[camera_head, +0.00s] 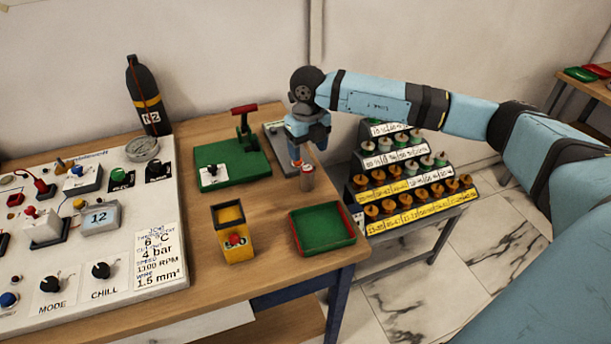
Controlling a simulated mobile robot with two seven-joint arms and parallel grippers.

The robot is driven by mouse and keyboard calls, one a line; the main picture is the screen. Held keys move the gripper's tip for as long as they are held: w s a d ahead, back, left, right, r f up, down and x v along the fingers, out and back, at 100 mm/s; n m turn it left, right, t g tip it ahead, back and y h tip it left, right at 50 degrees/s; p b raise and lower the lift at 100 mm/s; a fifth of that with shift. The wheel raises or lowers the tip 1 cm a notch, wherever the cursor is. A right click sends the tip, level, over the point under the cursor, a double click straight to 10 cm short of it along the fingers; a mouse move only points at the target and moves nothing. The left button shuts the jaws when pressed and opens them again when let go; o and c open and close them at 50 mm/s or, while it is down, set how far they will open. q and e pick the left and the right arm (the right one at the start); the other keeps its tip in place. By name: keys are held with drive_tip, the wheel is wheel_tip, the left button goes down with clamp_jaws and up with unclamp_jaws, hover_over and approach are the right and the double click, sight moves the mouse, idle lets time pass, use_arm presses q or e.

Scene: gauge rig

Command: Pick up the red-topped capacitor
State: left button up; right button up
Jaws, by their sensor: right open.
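A small upright cylinder with a reddish top, which looks like the red-topped capacitor (307,180), stands on the wooden table near its right edge. The jaws are open, and the fingertips are close to the cylinder's top. The gap between them and the cylinder is too small to judge. My left gripper is out of view.
A green tray with red edges (322,232) lies in front of the cylinder. A yellow box (230,229) stands to the left. Behind are a green press (232,160) and a grey plate (277,140). A control panel (120,280) fills the left. A tiered rack (400,183) stands right.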

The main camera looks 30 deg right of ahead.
sight(307, 169)
wheel_tip(307, 169, down, 9)
drive_tip(key=shift+f+p, duration=0.1)
drive_tip(key=shift+p, duration=0.2)
drive_tip(key=shift+a, duration=0.1)
drive_tip(key=c, duration=1)
